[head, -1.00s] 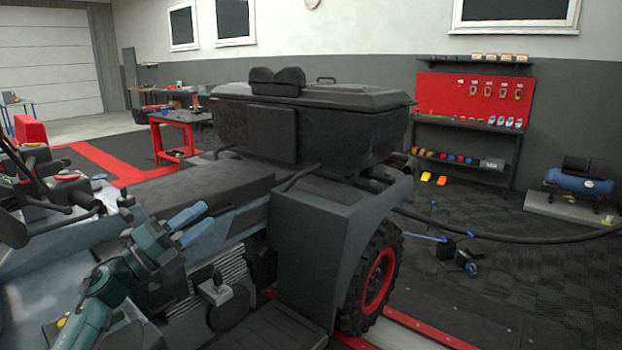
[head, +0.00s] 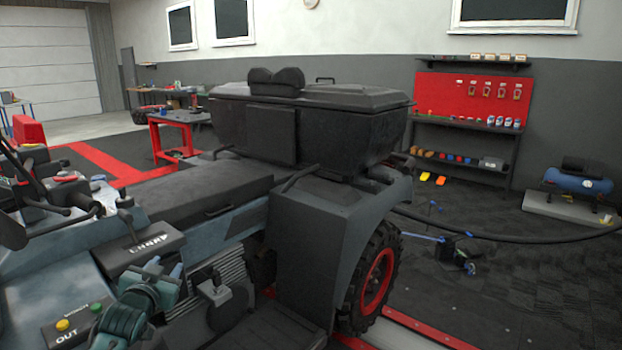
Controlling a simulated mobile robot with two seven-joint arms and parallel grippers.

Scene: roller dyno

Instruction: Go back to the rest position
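My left gripper (head: 165,270) is at the lower left, in front of the quad vehicle's side. Its two teal fingertips point up and away from me and stand a little apart, with nothing visible between them. My teal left arm comes in from the bottom edge below it. My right gripper is out of view. The grey-blue vehicle (head: 325,235) fills the middle, with a black seat (head: 190,190), a black rear box (head: 350,125) and a red-rimmed rear wheel (head: 378,280).
A control box with yellow and green buttons (head: 75,325) lies close left of my arm. A dark box with white lettering (head: 140,250) is just behind the gripper. A red tool board (head: 470,98) and a blue compressor (head: 578,183) stand at the right. Floor on the right is partly clear.

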